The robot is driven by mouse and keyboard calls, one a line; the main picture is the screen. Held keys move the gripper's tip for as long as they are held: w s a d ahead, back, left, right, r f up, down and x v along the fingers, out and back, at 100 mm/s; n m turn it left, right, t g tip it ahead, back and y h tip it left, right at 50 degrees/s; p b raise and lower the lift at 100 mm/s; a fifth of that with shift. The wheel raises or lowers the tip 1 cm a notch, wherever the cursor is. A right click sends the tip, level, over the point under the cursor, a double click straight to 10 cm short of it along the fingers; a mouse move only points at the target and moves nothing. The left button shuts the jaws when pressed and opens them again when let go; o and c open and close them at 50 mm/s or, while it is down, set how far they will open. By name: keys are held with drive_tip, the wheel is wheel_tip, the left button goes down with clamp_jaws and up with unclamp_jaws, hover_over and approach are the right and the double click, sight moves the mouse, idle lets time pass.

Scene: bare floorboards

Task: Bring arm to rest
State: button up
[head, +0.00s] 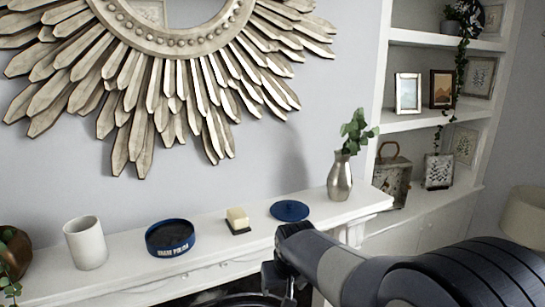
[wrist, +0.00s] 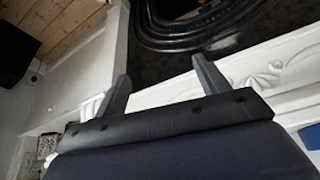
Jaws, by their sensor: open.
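My gripper (wrist: 160,68) is open in the wrist view, with its two dark fingers apart and nothing between them. Beyond the fingers are white carved trim and the black fireplace surround (wrist: 178,42). In the head view my dark and grey arm (head: 365,272) reaches in from the lower right, in front of the mantel's front edge. The gripper itself is mostly hidden there, low and partly cut off by the bottom edge.
The white mantel (head: 240,255) carries a white cup (head: 86,243), a blue brass polish tin (head: 170,238), a pale block (head: 237,219) on a dark base, a blue lid (head: 290,210) and a silver vase (head: 340,178). Shelves (head: 425,120) stand right. Wooden floor (wrist: 50,30) shows.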

drive_tip(key=s+d+f+m, duration=0.1)
drive_tip(key=d+f, duration=0.8)
drive_tip(key=f, duration=0.5)
drive_tip(key=shift+s+f+m+h, duration=0.15)
drive_tip(key=shift+s+m+h, duration=0.15)
drive_tip(key=shift+s+m, duration=0.1)
drive_tip(key=shift+b, duration=0.35)
